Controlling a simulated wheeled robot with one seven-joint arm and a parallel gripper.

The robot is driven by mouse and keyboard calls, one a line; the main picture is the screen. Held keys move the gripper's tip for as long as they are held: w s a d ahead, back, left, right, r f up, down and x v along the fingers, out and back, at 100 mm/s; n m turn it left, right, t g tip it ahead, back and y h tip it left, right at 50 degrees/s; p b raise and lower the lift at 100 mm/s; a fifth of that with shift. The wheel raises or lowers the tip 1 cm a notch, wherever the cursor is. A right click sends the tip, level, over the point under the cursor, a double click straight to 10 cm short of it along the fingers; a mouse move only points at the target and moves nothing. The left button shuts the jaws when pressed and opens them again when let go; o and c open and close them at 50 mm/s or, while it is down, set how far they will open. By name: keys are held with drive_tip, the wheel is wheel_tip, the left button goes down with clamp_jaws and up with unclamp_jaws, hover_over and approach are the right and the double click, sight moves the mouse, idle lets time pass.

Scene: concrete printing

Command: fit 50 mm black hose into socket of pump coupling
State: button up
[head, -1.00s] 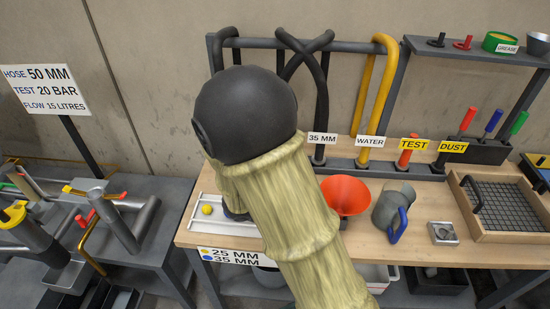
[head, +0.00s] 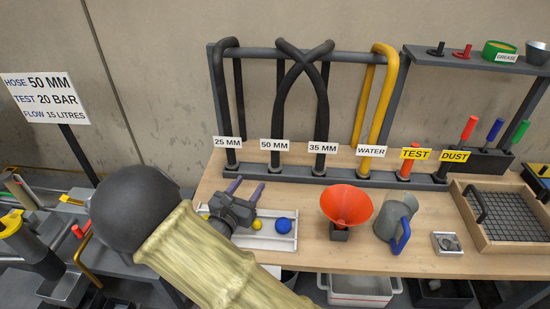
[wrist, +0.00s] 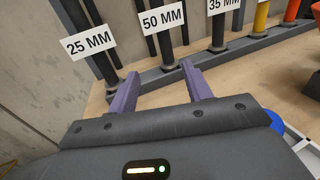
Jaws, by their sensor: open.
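The hose labelled 50 MM (head: 276,158) is black and stands upright in the rack at the back of the wooden bench. Higher up it crosses the black 35 MM hose (head: 321,157). My gripper (head: 246,189) is open and empty, above the front left of the bench, with two purple fingers pointing towards the rack. In the wrist view the fingers (wrist: 160,75) stand apart, with the foot of the 50 MM hose (wrist: 166,50) beyond them, not touched. I cannot make out the pump coupling or its socket; my arm covers part of the left bench.
The black 25 MM hose (head: 230,158) stands left, the yellow water hose (head: 378,110) right. A white tray (head: 280,242) with balls lies beneath my gripper. An orange funnel (head: 346,204) and grey jug (head: 392,218) stand right. A sign (head: 45,98) reads hose 50 MM.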

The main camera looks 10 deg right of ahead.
sight(275, 136)
drive_tip(key=x, duration=1.1)
drive_tip(key=shift+d, duration=0.1)
drive_tip(key=shift+s+d+f+x, duration=0.1)
drive_tip(key=shift+f+x, duration=0.05)
drive_tip(key=shift+x, duration=0.7)
drive_tip(key=shift+s+d+f+x, duration=0.1)
drive_tip(key=shift+f+x, duration=0.05)
drive_tip(key=shift+x, duration=0.75)
drive_tip(key=shift+d+f+x, duration=0.1)
drive_tip(key=shift+f+x, duration=0.05)
drive_tip(key=shift+x, duration=0.7)
clamp_jaws()
drive_tip(key=shift+r, duration=0.1)
wheel_tip(275, 136, up, 10)
drive_tip(key=shift+f+p, duration=0.1)
drive_tip(key=shift+p, duration=0.4)
